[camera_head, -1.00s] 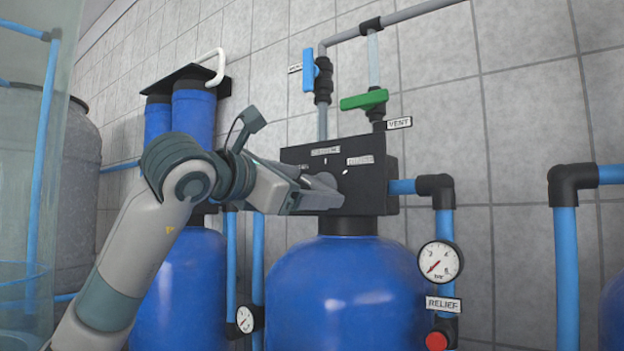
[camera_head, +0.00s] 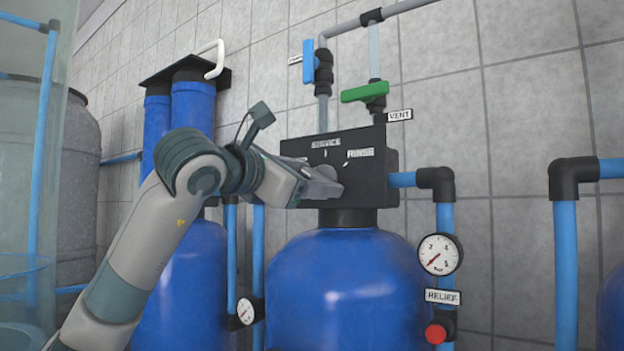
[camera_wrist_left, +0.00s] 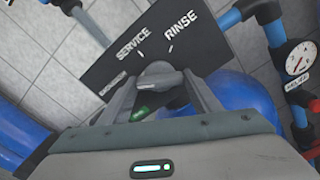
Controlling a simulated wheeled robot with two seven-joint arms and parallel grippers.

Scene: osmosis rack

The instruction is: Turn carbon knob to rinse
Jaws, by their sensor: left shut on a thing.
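The carbon knob is a grey round knob (camera_wrist_left: 158,75) on the front of a black valve box (camera_head: 375,190) above a blue tank (camera_head: 345,290). The box face carries the labels SERVICE (camera_head: 326,143), RINSE (camera_head: 360,153) and a third label at the left, partly hidden in the head view by my gripper. My left gripper (camera_head: 330,186) is at the knob, its fingers closed on it, also seen in the left wrist view (camera_wrist_left: 165,92). Part of the knob is hidden behind the fingers. My right gripper is not in view.
A green-handled VENT valve (camera_head: 366,94) and a blue-handled valve (camera_head: 309,63) sit above the box. A pressure gauge (camera_head: 440,254), RELIEF label (camera_head: 442,297) and red button (camera_head: 436,333) are at the right. Blue pipes run beside the tank.

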